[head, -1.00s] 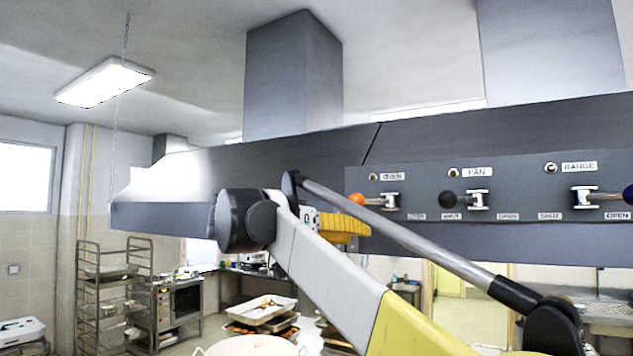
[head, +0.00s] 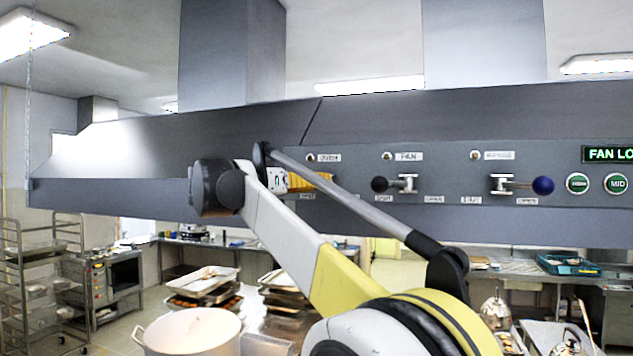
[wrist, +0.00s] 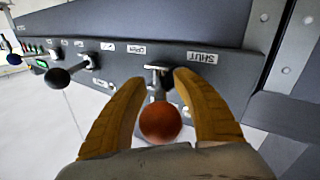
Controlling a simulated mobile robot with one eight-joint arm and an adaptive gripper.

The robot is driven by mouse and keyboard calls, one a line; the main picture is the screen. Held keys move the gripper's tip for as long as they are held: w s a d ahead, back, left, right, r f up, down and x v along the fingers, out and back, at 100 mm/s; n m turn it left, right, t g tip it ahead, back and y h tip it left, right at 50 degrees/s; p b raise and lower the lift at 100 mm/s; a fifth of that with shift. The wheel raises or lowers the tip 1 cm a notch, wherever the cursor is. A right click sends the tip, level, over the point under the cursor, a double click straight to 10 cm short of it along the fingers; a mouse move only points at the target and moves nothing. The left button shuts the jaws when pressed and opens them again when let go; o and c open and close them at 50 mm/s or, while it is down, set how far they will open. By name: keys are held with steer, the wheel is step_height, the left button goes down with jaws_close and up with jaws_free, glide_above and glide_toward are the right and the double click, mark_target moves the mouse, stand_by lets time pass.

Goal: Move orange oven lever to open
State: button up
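The orange oven lever shows in the wrist view as a round orange knob (wrist: 160,121) on a short metal stem and bracket. It lies between the two yellow fingers of my gripper (wrist: 162,77). The fingers are apart, one on each side of the knob, with visible gaps, so they do not clasp it. In the wrist view a SHUT label (wrist: 202,58) is to the right of the bracket and an OPEN label (wrist: 136,49) to the left. In the head view my gripper (head: 322,182) is at the hood panel under the OVEN label (head: 329,157), and it hides the lever.
The black-knobbed pan lever (head: 380,184) and blue-knobbed range lever (head: 543,186) are farther right on the panel (head: 450,178). Green buttons (head: 577,183) follow. Below stand a large pot (head: 190,333), stacked trays (head: 203,281) and a rack (head: 40,262).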

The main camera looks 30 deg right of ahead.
jaws_close()
